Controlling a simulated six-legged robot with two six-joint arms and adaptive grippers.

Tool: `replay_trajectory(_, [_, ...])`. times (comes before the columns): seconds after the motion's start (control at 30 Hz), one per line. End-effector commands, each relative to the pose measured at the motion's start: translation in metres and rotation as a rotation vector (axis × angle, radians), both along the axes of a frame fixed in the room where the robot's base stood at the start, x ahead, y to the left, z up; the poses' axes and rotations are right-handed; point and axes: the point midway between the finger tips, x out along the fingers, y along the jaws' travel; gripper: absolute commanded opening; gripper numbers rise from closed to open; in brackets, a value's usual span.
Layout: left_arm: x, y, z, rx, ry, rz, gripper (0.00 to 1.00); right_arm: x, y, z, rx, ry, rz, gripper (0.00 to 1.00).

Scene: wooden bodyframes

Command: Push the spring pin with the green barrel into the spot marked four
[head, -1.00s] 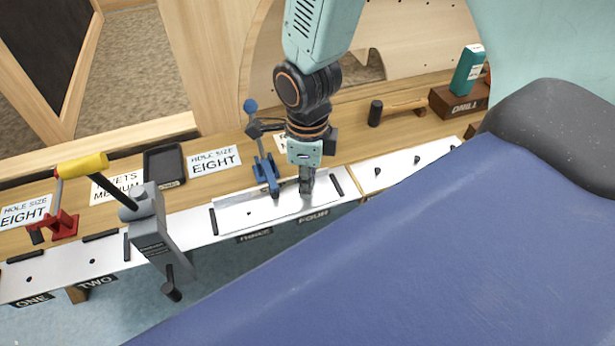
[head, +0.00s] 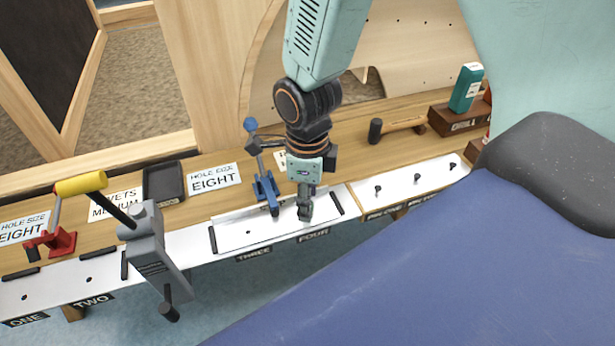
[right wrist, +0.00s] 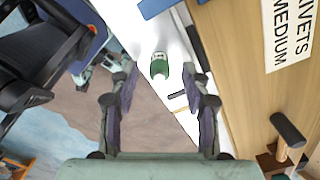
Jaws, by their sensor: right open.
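My right gripper (head: 305,212) hangs over the white strip (head: 240,236) just above the plate marked FOUR (head: 314,233). In the right wrist view my right gripper (right wrist: 160,110) has its fingers wide apart with nothing held between them. The green barrel (right wrist: 160,67) of the spring pin shows beyond the gap between the fingers, against the white strip. Its pin tip and hole cannot be made out. In the head view the gripper hides the green barrel. My left gripper is not in view.
A blue clamp (head: 266,188) stands close to the left of my right gripper. A hammer (head: 398,128) and a drill block (head: 458,118) lie to the right. A large blue surface (head: 430,270) fills the lower right.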

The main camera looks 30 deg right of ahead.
Motion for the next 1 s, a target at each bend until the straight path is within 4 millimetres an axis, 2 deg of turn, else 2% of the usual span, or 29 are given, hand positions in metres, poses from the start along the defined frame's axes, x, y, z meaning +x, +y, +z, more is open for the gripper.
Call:
replay_trajectory(0.4, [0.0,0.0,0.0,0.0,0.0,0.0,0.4,0.001,0.0,0.076,0.001,-0.006,0.0,0.48])
replay_trajectory(0.53, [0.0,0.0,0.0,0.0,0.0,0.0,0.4,0.001,0.0,0.095,0.001,-0.005,0.0,0.48])
replay_trajectory(0.7, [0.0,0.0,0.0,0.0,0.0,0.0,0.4,0.0,0.0,0.109,0.001,-0.002,-0.001,0.48])
replay_trajectory(1.0, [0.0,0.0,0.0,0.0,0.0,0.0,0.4,0.0,0.0,0.112,0.0,0.0,0.0,0.48])
